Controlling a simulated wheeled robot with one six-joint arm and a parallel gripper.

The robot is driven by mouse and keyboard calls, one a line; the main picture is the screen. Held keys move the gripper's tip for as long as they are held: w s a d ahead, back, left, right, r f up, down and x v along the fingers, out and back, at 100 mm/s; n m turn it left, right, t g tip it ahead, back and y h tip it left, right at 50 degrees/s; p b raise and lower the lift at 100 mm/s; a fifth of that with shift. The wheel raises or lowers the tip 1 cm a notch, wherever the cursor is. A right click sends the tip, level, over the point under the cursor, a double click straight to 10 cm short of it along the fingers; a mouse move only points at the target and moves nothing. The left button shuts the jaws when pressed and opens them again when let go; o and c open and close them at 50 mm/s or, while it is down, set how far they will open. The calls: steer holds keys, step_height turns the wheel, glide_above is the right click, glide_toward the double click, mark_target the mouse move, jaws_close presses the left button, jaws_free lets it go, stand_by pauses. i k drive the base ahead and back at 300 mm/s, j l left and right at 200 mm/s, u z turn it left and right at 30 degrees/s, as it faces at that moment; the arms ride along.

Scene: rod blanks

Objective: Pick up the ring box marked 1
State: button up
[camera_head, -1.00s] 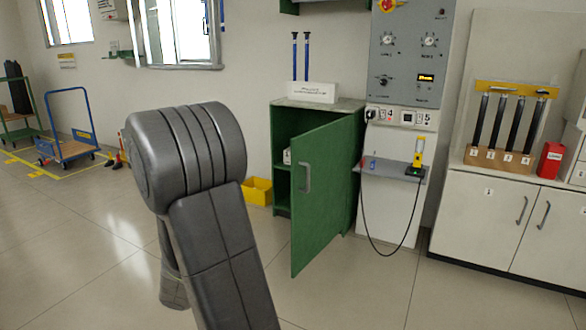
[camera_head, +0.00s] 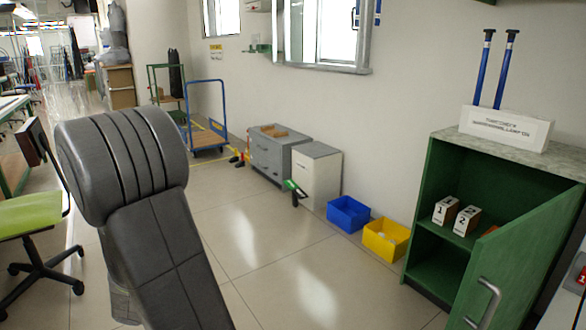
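The ring box marked 1 (camera_head: 445,210) is a small white box with a black numeral. It stands upright on the upper shelf inside the green cabinet (camera_head: 428,185), near the shelf's front. A similar box marked 2 (camera_head: 467,220) stands close beside it on the right. The cabinet door is open and swung out to the right. My arm's dark grey links fill the left foreground, well away from the cabinet. My gripper is not in view.
The open green door (camera_head: 520,262) juts out at right. A yellow bin (camera_head: 386,240) and a blue bin (camera_head: 348,214) stand on the floor left of the cabinet. A white holder (camera_head: 505,128) with two blue rods stands on top. The floor in front is clear.

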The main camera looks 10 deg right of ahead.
mark_target(446, 210)
steer(key=i+z, duration=0.5)
steer(key=i+j+z, duration=0.3)
steer(key=i+z, duration=0.45)
steer(key=z, duration=0.2)
steer(key=i+j+z, duration=0.15)
steer(key=z, duration=0.3)
steer(key=i+j+z, duration=0.2)
steer(key=z, duration=0.25)
steer(key=i+j+z, duration=0.2)
steer(key=z, duration=0.25)
steer(key=i+j+z, duration=0.35)
steer(key=i+j, duration=0.35)
steer(key=j, duration=0.15)
